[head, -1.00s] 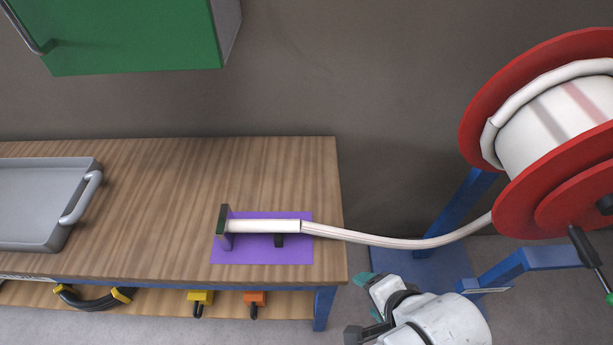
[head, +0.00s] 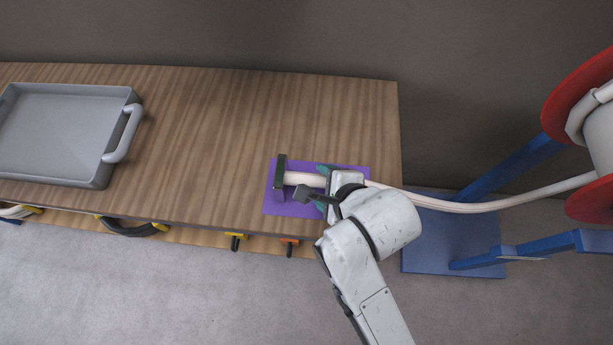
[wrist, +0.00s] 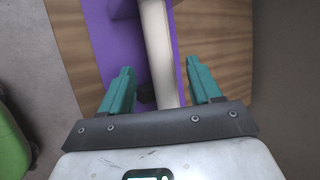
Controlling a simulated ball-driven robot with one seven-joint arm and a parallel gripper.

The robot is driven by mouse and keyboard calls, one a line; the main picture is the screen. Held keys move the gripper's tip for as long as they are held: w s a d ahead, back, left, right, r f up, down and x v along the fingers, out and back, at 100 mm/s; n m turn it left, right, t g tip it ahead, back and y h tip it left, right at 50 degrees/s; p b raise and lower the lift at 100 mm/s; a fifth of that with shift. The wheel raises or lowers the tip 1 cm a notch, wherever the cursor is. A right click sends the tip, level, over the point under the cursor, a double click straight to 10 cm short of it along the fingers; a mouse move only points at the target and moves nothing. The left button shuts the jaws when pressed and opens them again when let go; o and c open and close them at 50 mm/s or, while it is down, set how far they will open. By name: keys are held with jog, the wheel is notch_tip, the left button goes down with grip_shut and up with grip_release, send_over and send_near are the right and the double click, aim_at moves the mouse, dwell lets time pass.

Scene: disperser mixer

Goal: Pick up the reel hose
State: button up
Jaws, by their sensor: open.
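The reel hose (head: 490,206) is white and runs from the red reel to the purple mat (head: 277,207) on the wooden workbench. Its end part (head: 303,179) lies on the mat against a dark upright bracket (head: 280,172). My gripper (head: 322,183) is over the mat at the hose, and the arm hides part of the hose. In the wrist view, my gripper (wrist: 158,84) is open, with one teal finger on each side of the hose (wrist: 158,50). I cannot tell whether the fingers touch it.
The red reel (head: 570,95) stands on a blue frame (head: 450,235) to the right of the bench (head: 215,115). A grey tray (head: 100,172) with a handle is at the bench's left. Yellow and orange clamps hang below the front edge. The bench middle is clear.

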aim_at(317, 182)
jog(key=x, duration=0.5)
jog(key=shift+a+r, duration=0.15)
jog(key=shift+a, duration=0.15)
grip_shut()
